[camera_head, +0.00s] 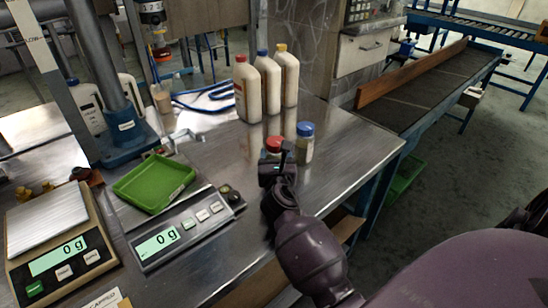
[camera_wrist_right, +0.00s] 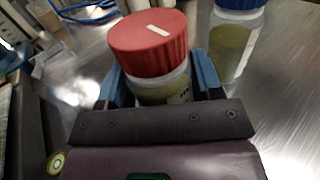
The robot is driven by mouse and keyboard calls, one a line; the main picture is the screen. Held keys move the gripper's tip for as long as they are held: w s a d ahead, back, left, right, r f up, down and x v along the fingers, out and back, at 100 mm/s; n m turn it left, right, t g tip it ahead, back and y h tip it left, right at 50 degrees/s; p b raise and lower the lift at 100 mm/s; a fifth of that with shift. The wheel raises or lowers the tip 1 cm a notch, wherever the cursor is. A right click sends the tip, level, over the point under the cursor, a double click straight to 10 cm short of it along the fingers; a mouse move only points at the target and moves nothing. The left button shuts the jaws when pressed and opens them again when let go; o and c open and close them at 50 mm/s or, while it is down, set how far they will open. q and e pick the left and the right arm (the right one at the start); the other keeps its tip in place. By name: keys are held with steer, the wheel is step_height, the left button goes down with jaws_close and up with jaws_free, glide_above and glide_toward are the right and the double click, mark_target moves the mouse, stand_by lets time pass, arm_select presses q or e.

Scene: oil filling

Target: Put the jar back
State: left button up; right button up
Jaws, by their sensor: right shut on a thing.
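A small jar with a red lid (camera_wrist_right: 150,45) stands between the blue fingers of my right gripper (camera_wrist_right: 160,88) in the right wrist view, and the gripper is shut on it. In the head view the red lid (camera_head: 273,144) shows just beyond my right gripper (camera_head: 280,160), whose arm hides most of the jar. A second jar with a blue lid (camera_head: 305,142) stands upright on the metal table, close to the right of the red-lidded jar. It also shows in the right wrist view (camera_wrist_right: 232,40). My left gripper is not in view.
Several white bottles (camera_head: 268,85) stand at the back of the table. A green tray (camera_head: 153,184) lies on a scale (camera_head: 185,230) reading 0 g, left of my arm. Another scale (camera_head: 60,250) is farther left. The table's right edge (camera_head: 385,160) is near the jars.

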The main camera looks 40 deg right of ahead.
steer(key=shift+r, duration=0.15)
steer(key=shift+f, duration=0.25)
steer(key=o, duration=1.1)
steer(key=shift+r, duration=0.2)
steer(key=shift+s+a, duration=0.1)
steer(key=shift+s, duration=0.05)
steer(key=v, duration=1.1)
steer(key=shift+s+a, duration=0.2)
